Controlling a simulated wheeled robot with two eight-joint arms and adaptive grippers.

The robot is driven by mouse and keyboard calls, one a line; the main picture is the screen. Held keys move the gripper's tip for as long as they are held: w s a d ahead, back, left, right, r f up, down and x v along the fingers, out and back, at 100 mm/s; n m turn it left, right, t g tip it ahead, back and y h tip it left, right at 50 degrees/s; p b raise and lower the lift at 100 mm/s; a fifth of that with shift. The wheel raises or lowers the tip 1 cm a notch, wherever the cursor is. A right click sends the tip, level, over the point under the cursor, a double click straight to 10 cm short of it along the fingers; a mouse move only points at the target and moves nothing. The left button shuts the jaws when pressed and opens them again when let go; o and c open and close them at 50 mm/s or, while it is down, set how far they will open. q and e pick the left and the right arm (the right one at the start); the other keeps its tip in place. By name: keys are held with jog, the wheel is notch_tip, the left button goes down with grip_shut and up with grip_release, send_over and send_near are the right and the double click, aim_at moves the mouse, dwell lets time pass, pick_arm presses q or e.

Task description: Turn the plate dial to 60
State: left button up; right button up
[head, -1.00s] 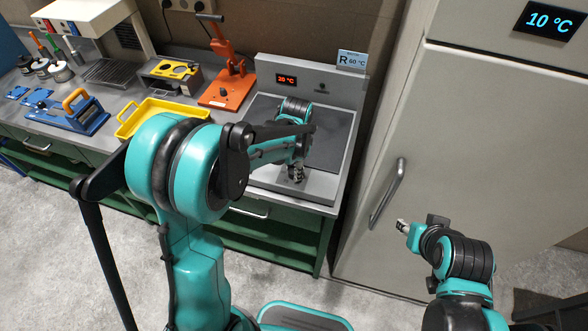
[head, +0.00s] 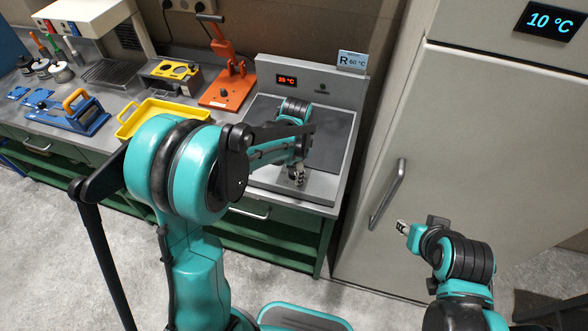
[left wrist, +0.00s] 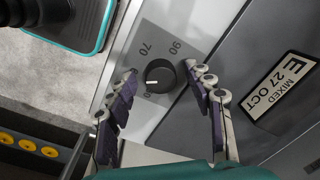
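The plate dial (left wrist: 160,76) is a round black knob with a white mark on a grey scale. The mark points left, below the printed 70; a lower number is partly hidden. My left gripper (left wrist: 160,70) is open, its fingers on either side of the dial, with a gap seeming to show at each. In the head view my left gripper (head: 298,178) is at the front edge of the plate (head: 332,135) and the dial is hidden. The plate's red display (head: 286,80) reads about 35 or 39 °C. My right gripper (head: 403,227) is before the cabinet, its fingers too small to judge.
A sign (head: 352,61) behind the plate reads R 60 °C. An orange press (head: 228,80), a yellow tray (head: 160,115) and a blue tool (head: 68,112) stand left on the bench. A cabinet (head: 480,150) with a handle and a 10 °C display stands right.

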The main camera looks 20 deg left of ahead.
pick_arm(q)
notch_tip(320, 180, up, 12)
jog(key=shift+s+d, duration=0.2)
jog(key=shift+s, duration=0.05)
dwell(0.3)
dwell(0.3)
jog(key=s+a+f+n+t+b, duration=0.1)
jog(key=s+f+n+t+b, duration=0.2)
jog(key=s+n, duration=0.2)
jog(key=s+a+f+n+t+b, duration=0.2)
jog(key=s+n, duration=0.3)
jog(key=s, duration=0.6)
jog(key=shift+s+f+t+b, duration=0.35)
jog(key=shift+f+t+b, duration=0.15)
jog(key=shift+t, duration=0.4)
